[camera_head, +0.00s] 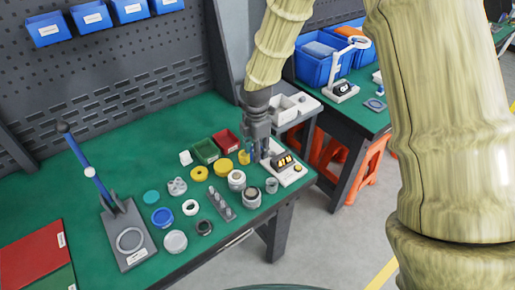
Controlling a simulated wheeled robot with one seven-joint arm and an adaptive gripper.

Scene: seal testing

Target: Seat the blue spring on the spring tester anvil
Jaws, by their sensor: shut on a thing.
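My gripper (257,155) points down at the right end of the green bench, just left of a white device with a dark display. I cannot tell whether the spring touches anything below.
Rings, caps and small cylinders crowd the bench left and in front of the gripper, including a yellow ring (200,173) and a grey block with pegs (220,206). Green (206,151) and red (226,142) bins stand behind. A blue-handled press (128,238) stands left.

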